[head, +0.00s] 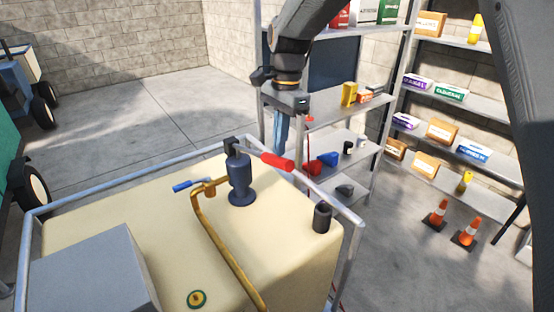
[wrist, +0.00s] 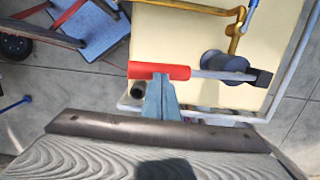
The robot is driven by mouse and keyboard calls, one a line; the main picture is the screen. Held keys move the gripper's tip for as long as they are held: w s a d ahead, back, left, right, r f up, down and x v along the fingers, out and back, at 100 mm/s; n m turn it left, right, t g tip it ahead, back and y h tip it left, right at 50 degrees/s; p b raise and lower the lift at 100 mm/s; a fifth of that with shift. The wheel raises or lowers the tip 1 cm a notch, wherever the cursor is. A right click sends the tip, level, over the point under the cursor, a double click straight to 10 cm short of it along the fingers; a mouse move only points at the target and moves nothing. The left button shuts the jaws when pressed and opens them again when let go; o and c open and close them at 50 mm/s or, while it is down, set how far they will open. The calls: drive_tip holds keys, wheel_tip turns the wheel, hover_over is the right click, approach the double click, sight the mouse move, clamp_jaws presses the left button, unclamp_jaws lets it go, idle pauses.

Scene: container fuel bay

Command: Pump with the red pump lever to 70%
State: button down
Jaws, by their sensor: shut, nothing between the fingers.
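The red pump lever (head: 277,161) has a grey rod and a red grip. It reaches right from the top of the dark blue pump (head: 240,182) on the cream tank (head: 160,215), and looks close to level. My gripper (head: 279,150) points down with its blue-grey fingers together and empty. The fingertips are at the red grip; in the wrist view they overlap the edge of the grip (wrist: 145,70). I cannot tell whether they touch it. No percentage readout is visible.
A yellow pipe (head: 219,240) with a blue handle (head: 195,184) runs beside the pump. A dark cup-like fitting (head: 322,217) stands at the tank's right corner. A metal rail (head: 352,255) rings the tank. Loaded shelves (head: 330,112) stand behind my gripper, and cones (head: 437,214) stand right.

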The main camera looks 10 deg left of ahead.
drive_tip(key=shift+f+b, duration=0.5)
drive_tip(key=shift+f, duration=1.75)
drive_tip(key=shift+w+d+r+p, duration=0.25)
drive_tip(key=shift+w+d+p, duration=0.1)
drive_tip(key=shift+w+d, duration=0.2)
drive_tip(key=shift+w+d+r+p, duration=0.25)
drive_tip(key=shift+w+d+p, duration=0.1)
drive_tip(key=shift+w+d, duration=0.15)
drive_tip(key=shift+w+r, duration=0.1)
wheel_tip(320, 180, up, 8)
drive_tip(key=b, duration=0.2)
drive_tip(key=shift+w+d+f+b, duration=0.2)
drive_tip(key=shift+w+b, duration=0.05)
drive_tip(key=shift+b, duration=0.1)
